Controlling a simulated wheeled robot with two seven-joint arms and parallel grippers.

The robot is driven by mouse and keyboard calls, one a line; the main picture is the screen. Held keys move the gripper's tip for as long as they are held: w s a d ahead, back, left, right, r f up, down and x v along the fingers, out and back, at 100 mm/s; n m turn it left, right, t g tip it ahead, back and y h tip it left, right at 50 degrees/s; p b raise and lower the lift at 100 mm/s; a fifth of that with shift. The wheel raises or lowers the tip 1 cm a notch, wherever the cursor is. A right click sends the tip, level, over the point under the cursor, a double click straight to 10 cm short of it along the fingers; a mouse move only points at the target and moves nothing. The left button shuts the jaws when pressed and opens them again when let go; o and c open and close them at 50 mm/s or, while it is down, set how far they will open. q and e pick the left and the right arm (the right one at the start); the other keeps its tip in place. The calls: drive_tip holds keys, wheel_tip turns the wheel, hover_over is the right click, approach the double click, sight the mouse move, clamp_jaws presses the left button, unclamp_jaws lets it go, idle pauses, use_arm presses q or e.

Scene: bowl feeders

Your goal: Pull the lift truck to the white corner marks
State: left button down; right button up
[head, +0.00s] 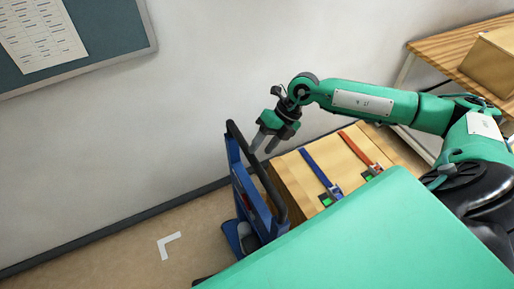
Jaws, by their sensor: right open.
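The blue lift truck (235,160) stands near the wall at the picture's middle, with dark handle bars on its upright frame. A tan box (290,174) with a blue strap and an orange strap is beside it on the right, seemingly on the truck. A white corner mark (168,245) lies on the floor left of the truck; only one mark shows. My right gripper (264,146) is open, fingers pointing down, just above and beside the truck's handle; I cannot tell whether it touches. My left gripper is not in view. My green body hides the truck's lower part.
A wall with a dark skirting board runs behind the truck, and a notice board (110,35) hangs at upper left. A wooden table (440,47) with a cardboard box (492,62) stands at upper right. The floor around the white mark is clear.

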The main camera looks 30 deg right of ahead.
sight(255, 157)
drive_tip(key=shift+p+x, duration=0.5)
drive_tip(key=shift+x, duration=1.35)
clamp_jaws()
